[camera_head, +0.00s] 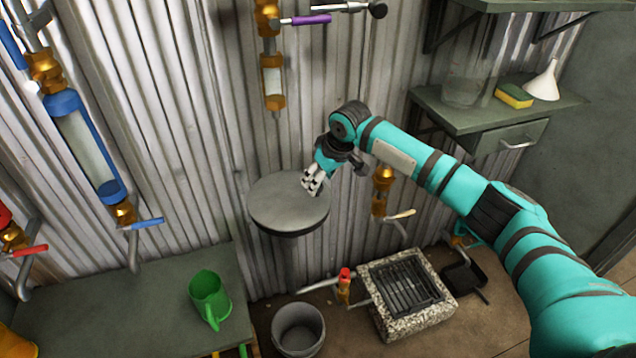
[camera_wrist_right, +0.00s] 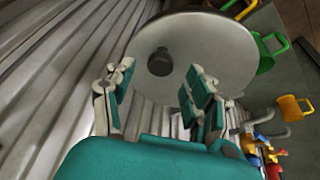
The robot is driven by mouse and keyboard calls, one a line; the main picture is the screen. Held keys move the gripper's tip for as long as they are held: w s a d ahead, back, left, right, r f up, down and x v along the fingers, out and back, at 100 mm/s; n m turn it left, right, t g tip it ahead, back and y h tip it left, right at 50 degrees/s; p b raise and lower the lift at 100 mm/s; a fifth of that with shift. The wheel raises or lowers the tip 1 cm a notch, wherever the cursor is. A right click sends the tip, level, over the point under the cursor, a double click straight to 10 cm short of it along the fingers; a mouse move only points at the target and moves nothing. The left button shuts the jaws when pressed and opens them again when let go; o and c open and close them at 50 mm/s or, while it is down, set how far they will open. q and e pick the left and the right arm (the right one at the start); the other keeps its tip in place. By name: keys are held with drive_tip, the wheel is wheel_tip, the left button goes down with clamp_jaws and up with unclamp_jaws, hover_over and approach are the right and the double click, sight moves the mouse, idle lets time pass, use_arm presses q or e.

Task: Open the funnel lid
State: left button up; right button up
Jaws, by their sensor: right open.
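The funnel lid (camera_head: 272,207) is a round grey disc on top of a stand against the corrugated wall, and it lies flat. In the right wrist view the lid (camera_wrist_right: 225,50) shows a dark round knob (camera_wrist_right: 160,62) on its top. My right gripper (camera_head: 312,185) is over the right part of the lid in the head view. Its fingers (camera_wrist_right: 160,88) are open and empty, and the knob appears beyond and between their tips, apart from them. The gripper hides the knob in the head view. My left gripper is not in view.
A green table (camera_head: 75,310) with a green mug (camera_head: 208,298) is at the lower left. A bucket (camera_head: 298,330) and a stone grill block (camera_head: 410,295) stand on the floor. A shelf (camera_head: 460,110) holds a sponge (camera_head: 514,96) and a white funnel (camera_head: 543,83). Pipes with valves line the wall.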

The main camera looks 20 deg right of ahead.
drive_tip(key=shift+x, duration=1.15)
drive_tip(key=shift+w+f, duration=0.15)
drive_tip(key=shift+f, duration=0.15)
drive_tip(key=c, duration=1)
clamp_jaws()
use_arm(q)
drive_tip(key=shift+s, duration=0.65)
